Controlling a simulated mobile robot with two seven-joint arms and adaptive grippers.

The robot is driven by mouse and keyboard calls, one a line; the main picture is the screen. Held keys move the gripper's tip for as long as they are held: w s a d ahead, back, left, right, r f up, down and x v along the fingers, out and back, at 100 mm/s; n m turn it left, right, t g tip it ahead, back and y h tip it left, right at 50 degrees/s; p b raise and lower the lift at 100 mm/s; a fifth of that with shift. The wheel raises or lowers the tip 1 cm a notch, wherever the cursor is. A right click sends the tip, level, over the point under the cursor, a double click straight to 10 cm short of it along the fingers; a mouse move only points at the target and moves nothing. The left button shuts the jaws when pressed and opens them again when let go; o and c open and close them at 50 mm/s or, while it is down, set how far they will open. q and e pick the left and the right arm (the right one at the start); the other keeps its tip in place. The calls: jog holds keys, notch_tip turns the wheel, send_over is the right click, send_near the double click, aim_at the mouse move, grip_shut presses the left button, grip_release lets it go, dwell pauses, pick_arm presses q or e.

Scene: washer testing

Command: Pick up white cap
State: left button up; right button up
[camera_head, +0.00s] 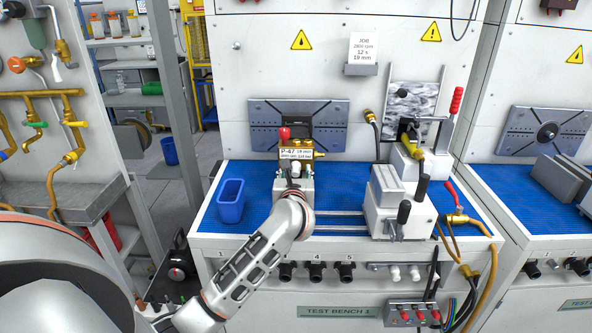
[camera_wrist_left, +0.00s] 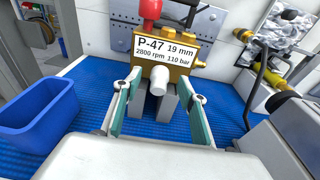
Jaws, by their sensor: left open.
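The white cap (camera_wrist_left: 158,79) sits on the front of a brass pump block (camera_wrist_left: 176,62) labelled P-47, facing my left wrist camera. In the head view the brass block (camera_head: 304,143) stands on the blue bench mat, and the cap is small there, just beyond my gripper. My left gripper (camera_head: 293,185) is in front of the block. In the left wrist view its two green-padded fingers (camera_wrist_left: 158,98) are apart, one on each side of the cap, with nothing gripped. Whether they reach as deep as the cap is hard to tell. My right gripper is not in view.
A blue bin (camera_head: 231,203) stands left of the block; it also shows in the left wrist view (camera_wrist_left: 50,112). A red cap (camera_wrist_left: 151,9) tops the block. A grey-white vise-like fixture (camera_head: 395,205) stands to the right. The blue mat (camera_head: 345,178) between is mostly clear.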

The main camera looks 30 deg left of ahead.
aim_at(296, 170)
pick_arm(q)
jog(key=shift+w+a+f, duration=0.1)
jog(key=shift+w+a, duration=0.2)
jog(key=shift+w, duration=0.2)
jog(key=c, duration=1)
notch_tip(296, 170, up, 18)
jog(key=p, duration=0.1)
jog(key=shift+s+d, duration=0.1)
jog(key=shift+s, duration=0.05)
